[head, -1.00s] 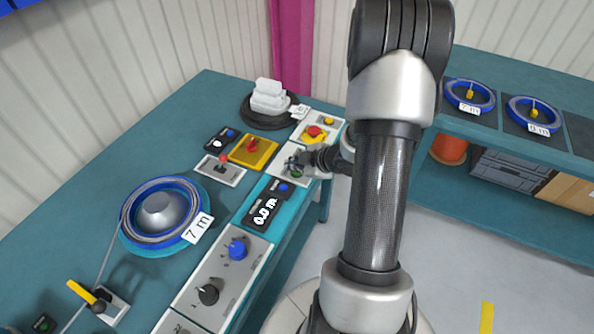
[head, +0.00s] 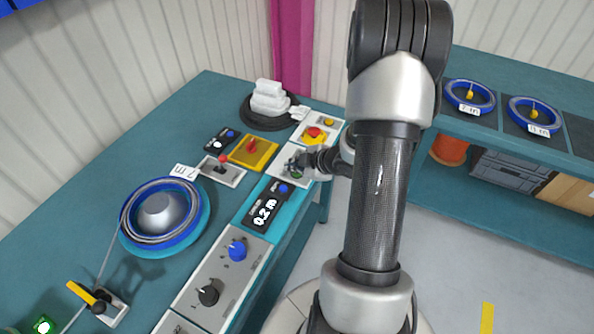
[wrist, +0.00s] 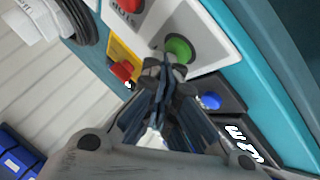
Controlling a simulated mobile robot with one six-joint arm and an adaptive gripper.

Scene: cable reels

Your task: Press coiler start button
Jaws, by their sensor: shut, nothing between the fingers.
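The green start button (wrist: 179,49) sits on a pale panel in the wrist view. My gripper (wrist: 165,66) is shut and empty, its fingertips at the near edge of the button. Whether they touch it cannot be told for sure. In the head view my gripper (head: 299,163) is over the same panel and mostly hides the button. The coiler's blue reel (head: 161,212) stands on the bench at left with cable on it and a 7 m tag. The length display (head: 265,209) reads 0.2 m.
A red button (head: 314,132) on yellow lies behind my gripper, a red stop button (wrist: 129,5) shows in the wrist view. A knob panel (head: 222,274) lies nearer. A yellow-handled lever (head: 88,294) is at lower left. Finished reels (head: 469,96) rest on the right bench.

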